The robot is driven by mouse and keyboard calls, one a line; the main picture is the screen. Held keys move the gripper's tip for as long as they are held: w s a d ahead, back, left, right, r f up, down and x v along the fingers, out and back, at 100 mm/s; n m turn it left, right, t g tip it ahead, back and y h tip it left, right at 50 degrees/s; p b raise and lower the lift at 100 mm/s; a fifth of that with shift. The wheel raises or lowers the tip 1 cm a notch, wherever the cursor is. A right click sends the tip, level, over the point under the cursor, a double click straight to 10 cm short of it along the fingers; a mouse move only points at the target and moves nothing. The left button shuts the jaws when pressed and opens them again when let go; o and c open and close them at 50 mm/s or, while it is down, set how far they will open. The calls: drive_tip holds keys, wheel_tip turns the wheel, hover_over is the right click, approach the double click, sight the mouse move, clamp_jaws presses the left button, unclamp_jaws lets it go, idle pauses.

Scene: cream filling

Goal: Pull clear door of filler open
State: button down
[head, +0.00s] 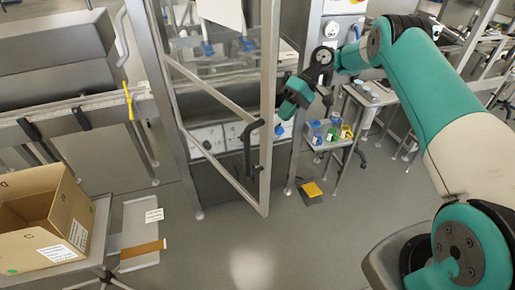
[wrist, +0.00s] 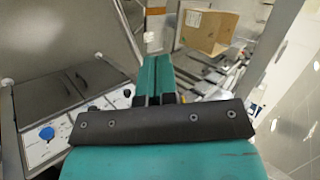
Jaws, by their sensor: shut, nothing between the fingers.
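The filler's clear door (head: 268,60) has a metal frame and stands ajar in the head view. Its free edge is swung out toward me, away from the filler cabinet (head: 310,50). A black handle (head: 250,148) sits on the door near that free edge. My gripper (head: 283,112) is just right of the door's free edge, a little above the handle, and looks apart from it. In the wrist view its teal fingers (wrist: 157,62) are together with nothing between them. I cannot tell whether they touch the door frame.
An open cardboard box (head: 40,222) stands on a table at lower left; it also shows in the wrist view (wrist: 208,32). A small stand with colored containers (head: 325,132) is right of the filler. A yellow-topped pedal (head: 312,190) lies on the floor. Floor before the door is clear.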

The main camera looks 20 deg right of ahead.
sight(257, 149)
drive_tip(key=shift+s+a+r+b+x, duration=0.15)
drive_tip(key=shift+a+r+b+x, duration=0.1)
drive_tip(key=shift+b+x, duration=1.55)
drive_tip(key=shift+s+a+r+b+x, duration=0.1)
drive_tip(key=shift+s+r+b+x, duration=0.15)
drive_tip(key=shift+b+x, duration=1.6)
drive_tip(key=shift+s+a+r+b+x, duration=0.1)
drive_tip(key=shift+a+r+b+x, duration=0.35)
drive_tip(key=shift+x, duration=2.45)
drive_tip(key=shift+d+f, duration=0.2)
